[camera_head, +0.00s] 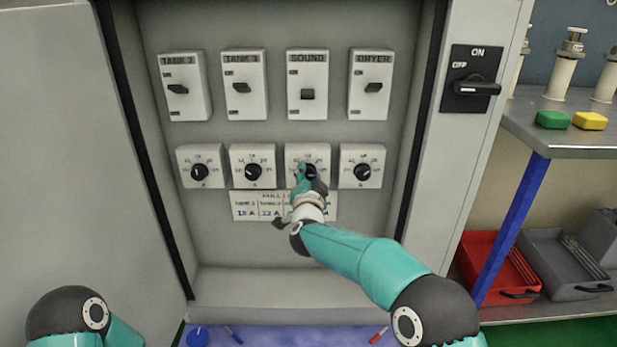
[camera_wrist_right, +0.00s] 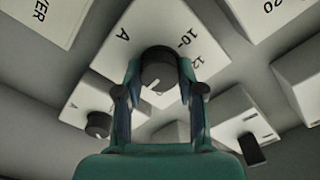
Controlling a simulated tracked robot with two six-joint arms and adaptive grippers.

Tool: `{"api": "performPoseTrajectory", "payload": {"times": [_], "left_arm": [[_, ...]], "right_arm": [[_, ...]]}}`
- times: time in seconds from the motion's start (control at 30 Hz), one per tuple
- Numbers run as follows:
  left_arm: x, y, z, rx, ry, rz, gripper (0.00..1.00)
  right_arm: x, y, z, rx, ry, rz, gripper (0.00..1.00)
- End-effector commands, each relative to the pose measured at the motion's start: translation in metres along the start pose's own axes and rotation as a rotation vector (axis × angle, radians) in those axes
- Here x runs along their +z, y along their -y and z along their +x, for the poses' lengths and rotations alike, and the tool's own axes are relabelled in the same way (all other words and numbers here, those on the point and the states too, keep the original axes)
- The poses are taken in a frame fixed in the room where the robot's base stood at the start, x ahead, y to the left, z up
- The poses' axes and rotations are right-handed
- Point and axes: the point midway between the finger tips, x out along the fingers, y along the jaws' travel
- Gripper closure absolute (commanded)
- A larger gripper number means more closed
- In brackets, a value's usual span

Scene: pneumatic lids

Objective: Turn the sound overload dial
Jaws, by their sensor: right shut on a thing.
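The sound overload dial is the third of the lower row, a white square plate (camera_head: 294,153) with a black knob, under the SOUND breaker (camera_head: 307,82). My right gripper (camera_head: 309,176) is at this dial and covers part of its plate and knob. In the right wrist view the gripper (camera_wrist_right: 160,74) is shut with one finger on each side of the black knob (camera_wrist_right: 157,66). A white pointer mark shows on the knob, and printed 10 and 12 are on the plate near it. My left gripper is out of view; only part of its arm shows at lower left.
Other dials (camera_head: 200,167) (camera_head: 253,167) (camera_head: 361,167) flank it. The SOUND lever sits lower than the other breaker levers. A label plate (camera_head: 246,206) below is partly covered by my gripper. The cabinet's right wall carries an ON/OFF switch (camera_head: 472,80); a shelf (camera_head: 555,140) stands right.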

Motion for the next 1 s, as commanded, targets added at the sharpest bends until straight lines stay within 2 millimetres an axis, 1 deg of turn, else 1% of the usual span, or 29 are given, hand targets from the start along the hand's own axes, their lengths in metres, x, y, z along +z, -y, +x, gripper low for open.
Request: {"api": "performPoseTrajectory", "payload": {"times": [0.03, 0.17, 0.5, 0.67, 0.77, 0.87, 1.0], "left_arm": [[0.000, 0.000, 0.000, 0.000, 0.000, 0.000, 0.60], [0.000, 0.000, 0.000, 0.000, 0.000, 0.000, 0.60], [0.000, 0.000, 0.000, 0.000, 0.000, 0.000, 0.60], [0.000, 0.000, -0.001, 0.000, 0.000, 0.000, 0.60], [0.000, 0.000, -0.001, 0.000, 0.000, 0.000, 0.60], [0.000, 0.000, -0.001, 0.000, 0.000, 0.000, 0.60], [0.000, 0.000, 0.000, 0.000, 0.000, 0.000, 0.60]], "right_arm": [[-0.001, -0.004, 0.001, 0.007, -0.002, 0.001, 0.59], [-0.001, -0.003, 0.001, 0.005, -0.002, 0.000, 0.37], [0.000, -0.001, 0.000, 0.002, 0.000, -0.001, 0.37], [0.000, -0.001, -0.007, 0.002, 0.001, -0.002, 0.37], [0.000, -0.001, -0.016, 0.002, 0.001, -0.002, 0.37], [0.000, 0.000, -0.029, 0.001, 0.002, -0.003, 0.37], [0.001, 0.000, -0.053, 0.002, 0.002, -0.001, 0.37]]}}
